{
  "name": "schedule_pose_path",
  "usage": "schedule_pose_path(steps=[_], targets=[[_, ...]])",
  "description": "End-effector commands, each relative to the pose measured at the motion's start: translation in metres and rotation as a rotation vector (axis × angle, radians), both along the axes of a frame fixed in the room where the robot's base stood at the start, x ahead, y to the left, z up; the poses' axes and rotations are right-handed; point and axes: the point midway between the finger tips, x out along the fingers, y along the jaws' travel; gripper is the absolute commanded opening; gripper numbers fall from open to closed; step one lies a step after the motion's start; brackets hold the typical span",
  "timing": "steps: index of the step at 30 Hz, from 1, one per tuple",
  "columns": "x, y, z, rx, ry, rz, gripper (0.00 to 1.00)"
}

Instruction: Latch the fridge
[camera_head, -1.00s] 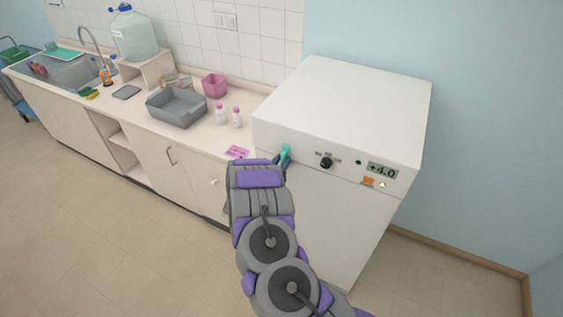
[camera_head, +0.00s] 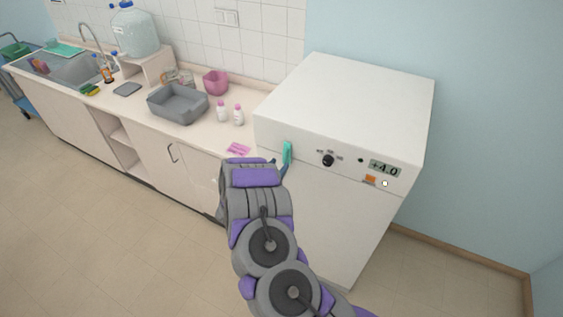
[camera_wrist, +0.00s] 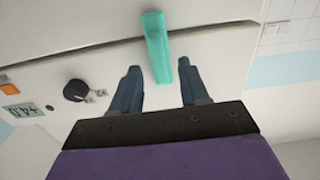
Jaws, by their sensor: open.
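The white fridge (camera_head: 335,215) stands against the wall at the right, its front door closed flat as far as I can see. A teal latch handle (camera_head: 288,153) is at the upper left of its front. In the wrist view the teal latch (camera_wrist: 157,48) hangs just beyond my gripper (camera_wrist: 157,78), roughly between the two fingertips. The fingers are spread and hold nothing. In the head view my gripper (camera_head: 279,165) is at the fridge's upper left front, partly hidden by my wrist. I cannot tell whether a finger touches the latch.
A black knob (camera_head: 328,160), a +4.0 display (camera_head: 384,168) and an orange switch (camera_head: 370,180) are on the fridge's front panel. The counter (camera_head: 205,140) at left holds a grey basin (camera_head: 177,104) and two bottles. The floor before the cabinets is clear.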

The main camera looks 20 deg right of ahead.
Motion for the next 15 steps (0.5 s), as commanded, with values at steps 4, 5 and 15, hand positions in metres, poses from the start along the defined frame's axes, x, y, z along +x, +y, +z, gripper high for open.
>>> schedule_pose_path(steps=[4, 5, 15], targets=[[-0.02, 0.03, -0.001, 0.003, -0.002, 0.005, 0.45], [-0.024, 0.035, -0.001, 0.004, 0.0, 0.005, 0.45], [-0.065, 0.089, -0.001, 0.0, 0.0, 0.005, 0.45]])
